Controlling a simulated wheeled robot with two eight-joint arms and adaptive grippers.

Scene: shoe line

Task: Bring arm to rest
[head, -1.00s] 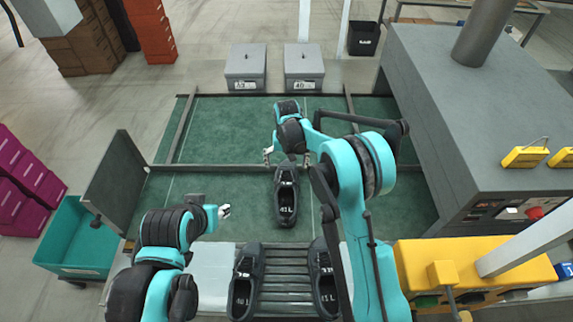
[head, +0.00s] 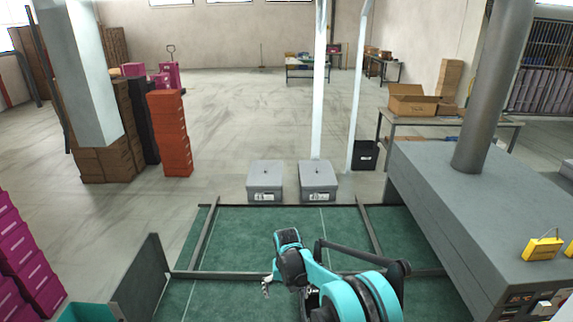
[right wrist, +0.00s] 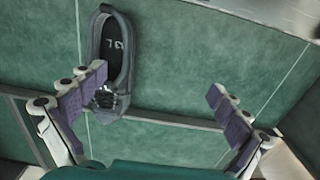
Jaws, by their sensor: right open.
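My right arm (head: 345,295) reaches over the green mat (head: 230,240) in the head view. My right gripper (head: 284,289) is open and empty, with one finger showing there and the other mostly hidden by the arm. The right wrist view shows its two purple-padded fingers (right wrist: 158,103) spread wide. A dark grey shoe (right wrist: 112,60) lies on the mat in that view, toward the upper left, its laced toe close to the left finger in the picture. I cannot tell whether they touch. My left arm and gripper are out of view.
Two grey lidded boxes (head: 265,181) (head: 318,181) stand behind the mat. A large grey machine (head: 470,220) borders the right side. A dark upright panel (head: 140,280) and magenta boxes (head: 28,260) are at the left. Dark rails (head: 205,235) frame the mat.

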